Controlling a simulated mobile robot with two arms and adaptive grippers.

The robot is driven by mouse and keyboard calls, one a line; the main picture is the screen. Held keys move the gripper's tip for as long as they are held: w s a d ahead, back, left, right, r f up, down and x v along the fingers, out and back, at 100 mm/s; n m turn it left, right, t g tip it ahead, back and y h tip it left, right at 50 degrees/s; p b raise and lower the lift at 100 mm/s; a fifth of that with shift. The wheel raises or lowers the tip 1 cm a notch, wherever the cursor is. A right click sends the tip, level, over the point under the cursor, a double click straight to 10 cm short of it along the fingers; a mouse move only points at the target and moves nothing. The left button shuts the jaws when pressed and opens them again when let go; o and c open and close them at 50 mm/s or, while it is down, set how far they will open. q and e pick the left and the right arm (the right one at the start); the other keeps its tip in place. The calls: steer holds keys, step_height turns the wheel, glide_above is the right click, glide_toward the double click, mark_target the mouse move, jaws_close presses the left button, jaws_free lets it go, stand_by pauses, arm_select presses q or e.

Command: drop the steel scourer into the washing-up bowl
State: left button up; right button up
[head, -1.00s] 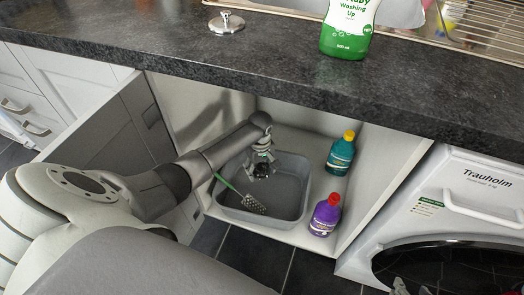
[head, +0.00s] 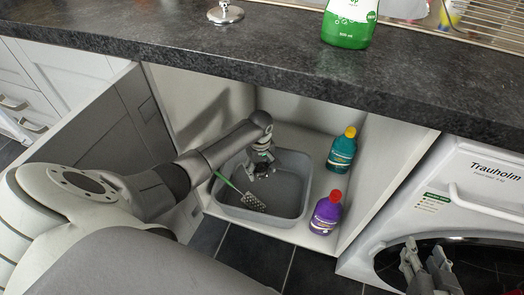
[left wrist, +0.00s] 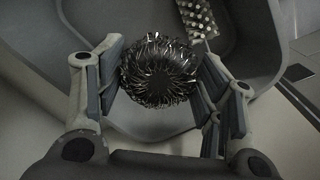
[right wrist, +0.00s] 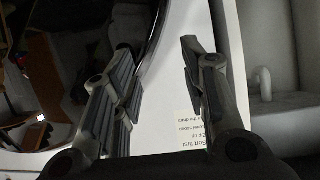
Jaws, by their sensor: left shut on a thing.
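The steel scourer (left wrist: 160,72), a round tangle of shiny dark metal, is between the fingers of my left gripper (left wrist: 161,62). In the head view that gripper (head: 262,170) points down over the grey washing-up bowl (head: 298,190) in the open cupboard. The scourer is hard to make out there. The left wrist view shows the bowl's wall (left wrist: 252,72) around and beyond the scourer; I cannot tell the gap beneath it. My right gripper (head: 425,258) is open and empty in front of the washing machine; it also shows in the right wrist view (right wrist: 157,50).
A green-handled brush (head: 250,201) lies in the bowl. A teal bottle (head: 341,153) and a purple bottle (head: 326,213) stand right of it. The dark worktop (head: 200,62) overhangs the cupboard. The washing machine (head: 472,185) is at the right.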

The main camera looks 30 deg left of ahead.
arm_select(q)
steer(key=o, duration=0.8)
steer(key=shift+o, duration=0.2)
steer(key=shift+r, duration=0.1)
step_height(320, 180, up, 12)
